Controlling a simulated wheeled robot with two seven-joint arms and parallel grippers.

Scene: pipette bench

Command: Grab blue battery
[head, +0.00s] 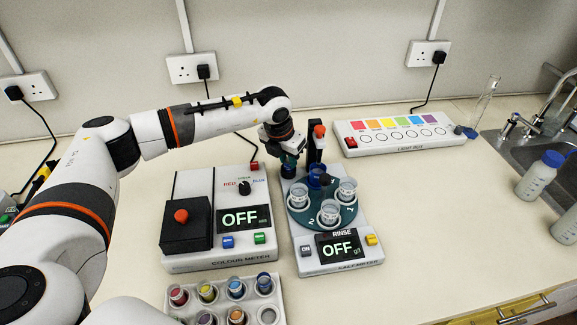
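My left gripper (287,152) points down at the back, between the colour meter (215,262) and the salt meter (345,263). A small dark blue upright object (289,172) is directly below its fingers; it may be the blue battery, but it is too small and too covered to be sure. I cannot tell whether the fingers are shut on it. My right gripper is out of view.
The salt meter's turntable (313,222) holds several cups, close right of the gripper. A vial rack (277,287) is in front, a light box (400,145) at back right.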

